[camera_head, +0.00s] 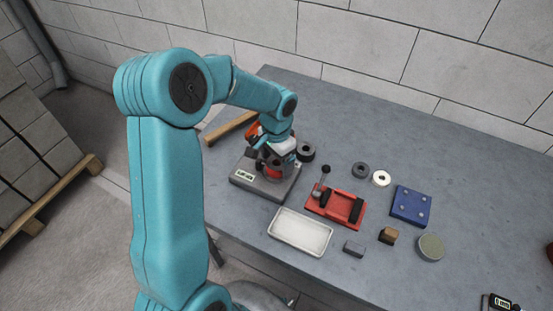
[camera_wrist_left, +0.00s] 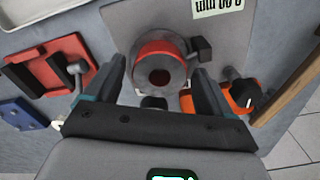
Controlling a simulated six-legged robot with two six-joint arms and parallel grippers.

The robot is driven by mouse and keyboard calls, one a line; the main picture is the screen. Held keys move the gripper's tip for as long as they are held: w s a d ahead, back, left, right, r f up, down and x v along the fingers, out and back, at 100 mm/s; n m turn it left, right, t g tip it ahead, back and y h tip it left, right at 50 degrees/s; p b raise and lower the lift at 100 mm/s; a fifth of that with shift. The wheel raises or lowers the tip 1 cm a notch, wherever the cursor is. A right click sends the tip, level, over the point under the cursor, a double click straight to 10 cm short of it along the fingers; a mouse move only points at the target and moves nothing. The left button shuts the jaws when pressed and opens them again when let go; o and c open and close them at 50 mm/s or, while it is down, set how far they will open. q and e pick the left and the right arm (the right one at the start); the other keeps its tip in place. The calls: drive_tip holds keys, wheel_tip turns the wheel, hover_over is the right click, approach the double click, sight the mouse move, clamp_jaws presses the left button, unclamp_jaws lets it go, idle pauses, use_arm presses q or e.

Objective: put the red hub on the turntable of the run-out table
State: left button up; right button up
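The run-out table (camera_head: 245,181) is a grey plate with a reading label, at the bench's left side. Its plate (camera_wrist_left: 125,22) fills the top of the left wrist view. The red hub (camera_wrist_left: 158,47) has a red band and a grey face with a dark bore. It stands over the plate, apparently at the turntable, whose surface is hidden. In the head view red of the hub (camera_head: 273,175) shows below my gripper. My left gripper (camera_wrist_left: 160,72) is open, its fingers either side of the hub with visible gaps. My right gripper is not seen.
An orange-and-black fixture (camera_wrist_left: 238,97) is close beside the right finger. A red fixture with a lever (camera_head: 338,205), white tray (camera_head: 300,231), blue plate (camera_head: 410,205), black ring (camera_head: 306,152) and wooden bar (camera_head: 231,127) lie around. The bench's back right is clear.

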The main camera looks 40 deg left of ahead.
use_arm(q)
drive_tip(key=shift+r, duration=0.35)
wheel_tip(320, 180, up, 12)
drive_tip(key=shift+f, duration=0.15)
idle(0.5)
